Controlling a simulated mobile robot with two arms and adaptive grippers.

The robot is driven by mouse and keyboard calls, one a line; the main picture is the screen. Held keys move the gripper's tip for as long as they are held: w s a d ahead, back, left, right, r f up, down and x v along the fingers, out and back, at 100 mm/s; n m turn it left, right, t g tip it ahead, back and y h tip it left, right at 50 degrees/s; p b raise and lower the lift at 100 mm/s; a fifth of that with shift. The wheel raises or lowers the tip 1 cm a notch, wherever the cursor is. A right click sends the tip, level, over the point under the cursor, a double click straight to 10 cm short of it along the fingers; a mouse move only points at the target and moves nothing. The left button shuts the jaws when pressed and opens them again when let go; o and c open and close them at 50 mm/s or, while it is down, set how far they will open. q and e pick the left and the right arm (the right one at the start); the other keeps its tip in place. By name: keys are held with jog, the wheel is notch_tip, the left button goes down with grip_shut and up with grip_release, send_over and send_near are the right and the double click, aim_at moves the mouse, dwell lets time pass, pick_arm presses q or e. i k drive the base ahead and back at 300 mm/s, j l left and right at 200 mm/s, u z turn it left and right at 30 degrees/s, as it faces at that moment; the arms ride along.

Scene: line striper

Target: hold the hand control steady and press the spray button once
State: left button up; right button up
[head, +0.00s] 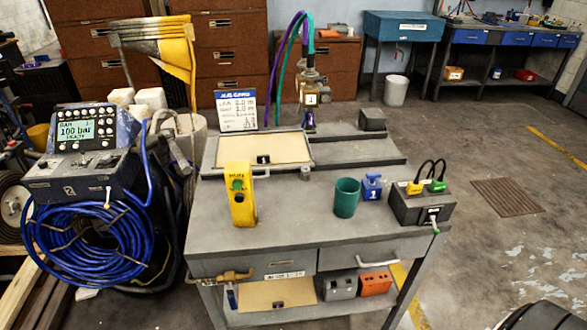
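The hand control, a yellow upright box (240,205), stands on the near left part of the grey workbench top (297,220). A round green button (237,184) shows on its upper front face, with a dark label above it and small dark and red marks lower down. Nothing is touching the box. Neither of my grippers is in view.
A green cup (346,198), a blue block marked 1 (372,187) and a dark box with yellow and green plugs (422,207) stand to the right on the bench. A machine reading 100 bar (77,132) with a coiled blue hose (85,245) is at left.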

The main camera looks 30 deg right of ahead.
aim_at(238, 197)
jog(key=i+z, duration=0.35)
jog(key=i+j+z, duration=0.15)
jog(key=z, duration=0.2)
